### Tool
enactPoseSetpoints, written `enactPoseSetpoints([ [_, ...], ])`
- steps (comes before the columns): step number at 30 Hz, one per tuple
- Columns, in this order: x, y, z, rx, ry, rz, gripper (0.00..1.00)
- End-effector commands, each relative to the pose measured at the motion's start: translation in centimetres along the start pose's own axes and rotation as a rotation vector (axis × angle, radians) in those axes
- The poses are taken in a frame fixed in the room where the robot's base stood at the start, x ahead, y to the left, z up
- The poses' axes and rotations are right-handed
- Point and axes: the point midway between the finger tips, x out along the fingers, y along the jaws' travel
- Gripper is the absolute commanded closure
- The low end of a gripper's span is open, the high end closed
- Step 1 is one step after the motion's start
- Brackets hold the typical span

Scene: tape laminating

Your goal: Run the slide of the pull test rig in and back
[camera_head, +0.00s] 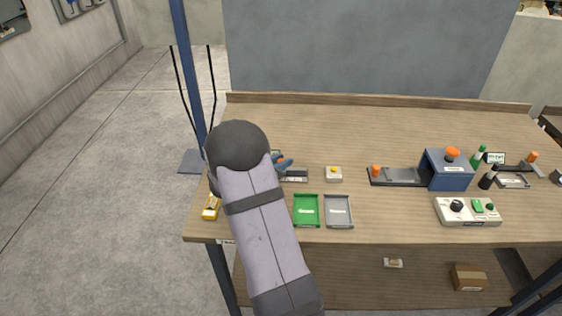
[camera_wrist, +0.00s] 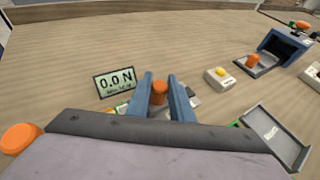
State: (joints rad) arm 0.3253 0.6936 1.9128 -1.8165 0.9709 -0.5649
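The pull test rig stands at the left of the table, largely hidden behind my arm in the head view, where its grey labelled end (camera_head: 293,176) shows. Its display (camera_wrist: 115,83) reads 0.0 N in the wrist view. An orange knob (camera_wrist: 159,93) shows between the two blue fingers of my gripper (camera_wrist: 161,78); a second orange knob (camera_wrist: 20,138) is at the lower left. The fingers stand apart, one on each side of the knob. I cannot tell whether they touch it. The head view also shows my gripper (camera_head: 283,162) low over the rig.
A small box with a yellow button (camera_head: 334,174) is right of the rig. A green tray (camera_head: 306,211) and a grey tray (camera_head: 338,211) lie in front. Further right are a blue housing (camera_head: 447,170) with a slide and a control box (camera_head: 467,212). The table's back is clear.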

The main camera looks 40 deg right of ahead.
Motion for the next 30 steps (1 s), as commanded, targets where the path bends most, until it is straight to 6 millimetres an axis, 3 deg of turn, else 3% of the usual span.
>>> enactPoseSetpoints([
  [7,0.3,-0.4,0.0,0.001,-0.001,-0.001,1.0],
  [16,2.5,-3.9,0.8,0.003,-0.003,-0.004,1.0],
  [26,2.6,-4.4,1.2,0.001,-0.003,-0.007,1.0],
  [27,2.7,-4.4,1.2,0.001,-0.003,-0.007,0.76],
  [29,2.6,-4.4,1.2,0.001,-0.003,-0.007,0.61],
  [30,2.6,-4.4,1.2,0.001,-0.002,-0.006,0.61],
])
